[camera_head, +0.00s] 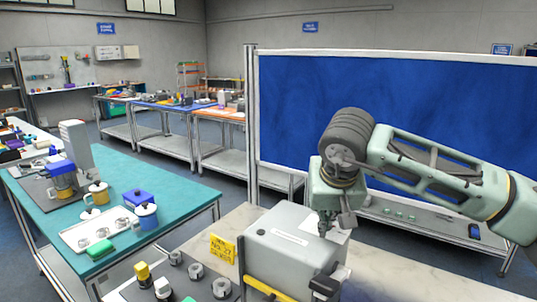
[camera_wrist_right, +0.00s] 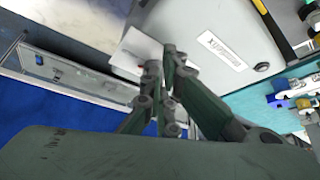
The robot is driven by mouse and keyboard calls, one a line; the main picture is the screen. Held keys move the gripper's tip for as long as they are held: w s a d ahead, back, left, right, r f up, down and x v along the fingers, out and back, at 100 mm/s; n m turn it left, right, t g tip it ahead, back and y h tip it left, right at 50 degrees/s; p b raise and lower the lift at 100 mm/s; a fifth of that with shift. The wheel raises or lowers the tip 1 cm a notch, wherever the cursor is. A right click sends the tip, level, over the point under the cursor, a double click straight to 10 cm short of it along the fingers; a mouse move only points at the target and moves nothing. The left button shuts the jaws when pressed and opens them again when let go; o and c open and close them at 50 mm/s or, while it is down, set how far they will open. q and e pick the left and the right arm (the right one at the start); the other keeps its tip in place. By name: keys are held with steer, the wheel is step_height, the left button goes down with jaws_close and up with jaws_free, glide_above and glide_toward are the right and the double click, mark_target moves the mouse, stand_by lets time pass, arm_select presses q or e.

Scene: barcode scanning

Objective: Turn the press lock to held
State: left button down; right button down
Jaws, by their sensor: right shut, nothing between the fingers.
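A grey box-shaped machine (camera_head: 285,245) with a white label strip stands on the pale counter at the front centre; it also shows in the right wrist view (camera_wrist_right: 205,22). My right gripper (camera_head: 325,230) points down at the right part of its top, beside a white card-like patch (camera_wrist_right: 135,48). In the right wrist view the fingers (camera_wrist_right: 160,62) are shut, with nothing held. Whether the fingertips touch the machine, I cannot tell. A black part (camera_head: 325,284) sticks out at its lower right. I cannot make out which part is the press lock. My left gripper is not in view.
A yellow sign (camera_head: 222,249) stands left of the machine, with several small knobs and rings in front. The teal table (camera_head: 180,190) at left carries cups and a white tray (camera_head: 75,236). A blue panel (camera_head: 400,110) stands behind my right arm. The counter's right part is clear.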

steer(key=shift+s+a, duration=0.1)
steer(key=shift+s, duration=0.3)
step_height(320, 180, up, 6)
steer(key=p, duration=0.3)
steer(key=shift+p, duration=0.4)
